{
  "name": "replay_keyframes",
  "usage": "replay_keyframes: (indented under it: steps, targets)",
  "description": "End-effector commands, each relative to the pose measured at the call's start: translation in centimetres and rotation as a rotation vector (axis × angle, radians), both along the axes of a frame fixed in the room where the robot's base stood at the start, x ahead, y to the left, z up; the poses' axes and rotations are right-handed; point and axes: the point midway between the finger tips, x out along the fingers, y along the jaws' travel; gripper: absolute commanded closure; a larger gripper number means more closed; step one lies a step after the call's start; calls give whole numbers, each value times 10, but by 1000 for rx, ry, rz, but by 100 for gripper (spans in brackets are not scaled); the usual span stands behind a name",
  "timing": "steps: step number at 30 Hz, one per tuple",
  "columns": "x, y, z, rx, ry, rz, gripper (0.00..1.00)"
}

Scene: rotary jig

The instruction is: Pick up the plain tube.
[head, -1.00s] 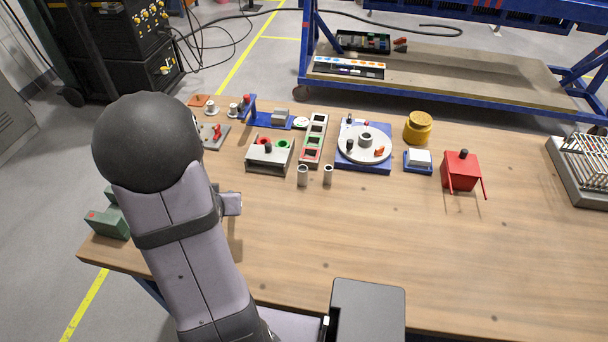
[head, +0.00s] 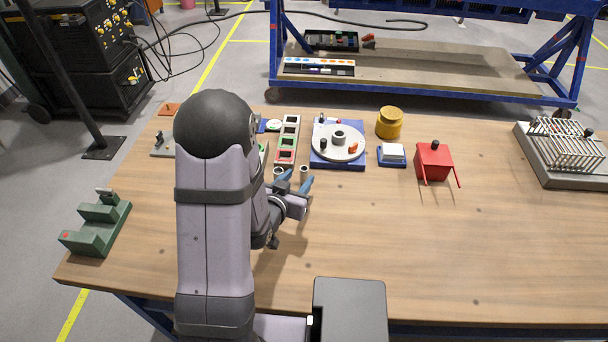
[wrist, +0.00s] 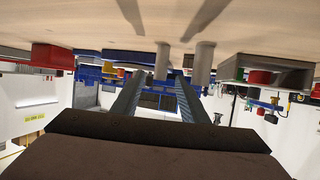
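Two small grey upright tubes stand on the table: a wider left tube (head: 278,171) and a slimmer right tube (head: 304,172). I cannot tell from their surfaces which is the plain one. My gripper (head: 296,181) is open and empty, low over the table on the near side of the tubes. The wrist view is upside down. In it the slimmer tube (wrist: 162,60) shows beyond and between my fingertips (wrist: 160,77), and the wider tube (wrist: 203,62) shows outside the finger on the right. In the head view the fingers partly cover the tubes' lower parts.
Behind the tubes are a slotted strip (head: 287,142) and a blue-based rotary jig (head: 339,145). A yellow cylinder (head: 389,124), red box (head: 433,162) and wire rack (head: 562,150) stand to the right. A green block (head: 97,228) sits left. The front right table is clear.

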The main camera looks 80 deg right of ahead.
Motion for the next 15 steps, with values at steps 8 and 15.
replay_keyframes:
  steps: [8,15]
  targets:
    - [-1,-7,-2,1,0,1,60]
    - [-7,-25,-7,1,0,-1,60]
